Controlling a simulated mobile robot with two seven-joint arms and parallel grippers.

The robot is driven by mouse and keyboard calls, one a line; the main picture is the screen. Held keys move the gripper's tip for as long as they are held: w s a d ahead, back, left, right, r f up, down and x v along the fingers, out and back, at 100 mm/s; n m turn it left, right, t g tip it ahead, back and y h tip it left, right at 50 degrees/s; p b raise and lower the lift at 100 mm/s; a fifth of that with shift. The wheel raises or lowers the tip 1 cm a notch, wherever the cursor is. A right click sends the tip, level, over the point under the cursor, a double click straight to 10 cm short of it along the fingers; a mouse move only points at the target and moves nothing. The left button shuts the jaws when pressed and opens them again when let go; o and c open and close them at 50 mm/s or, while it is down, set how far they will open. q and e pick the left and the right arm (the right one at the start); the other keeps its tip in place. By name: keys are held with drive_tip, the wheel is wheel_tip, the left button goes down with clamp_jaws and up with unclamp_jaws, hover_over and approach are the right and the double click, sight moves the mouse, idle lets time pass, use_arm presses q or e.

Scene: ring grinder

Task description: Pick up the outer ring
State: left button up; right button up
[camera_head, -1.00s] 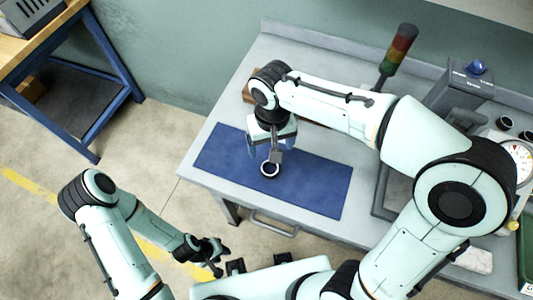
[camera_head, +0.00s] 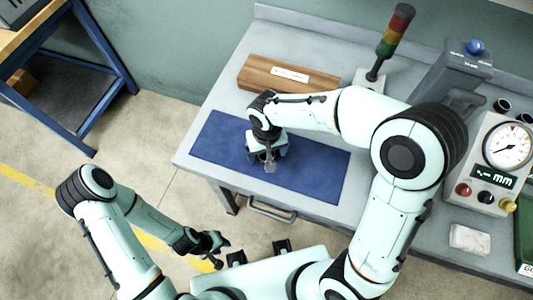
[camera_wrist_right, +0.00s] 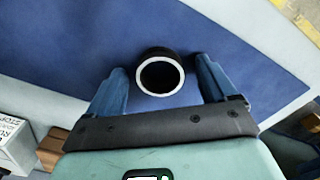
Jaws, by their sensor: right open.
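The outer ring (camera_wrist_right: 158,52), dark on its side with a bright rim and open bore, lies on the blue mat (camera_wrist_right: 60,40) in the right wrist view. My right gripper (camera_wrist_right: 160,66) is open, its blue fingers on either side of the ring, with mat visible between each finger and the ring. In the head view my right gripper (camera_head: 268,163) is low over the middle of the blue mat (camera_head: 215,150), and I cannot make out the ring there. My left gripper (camera_head: 213,251) hangs off the bench's front edge; its fingers are too small to judge.
A wooden block (camera_head: 262,76) with a label stands behind the mat. A signal tower (camera_head: 384,46), a gauge unit (camera_head: 502,150) and a grey machine (camera_head: 450,75) stand to the right. The mat's right part is clear.

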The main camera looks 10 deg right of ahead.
drive_tip(key=c, duration=1.2)
drive_tip(key=shift+r, duration=0.1)
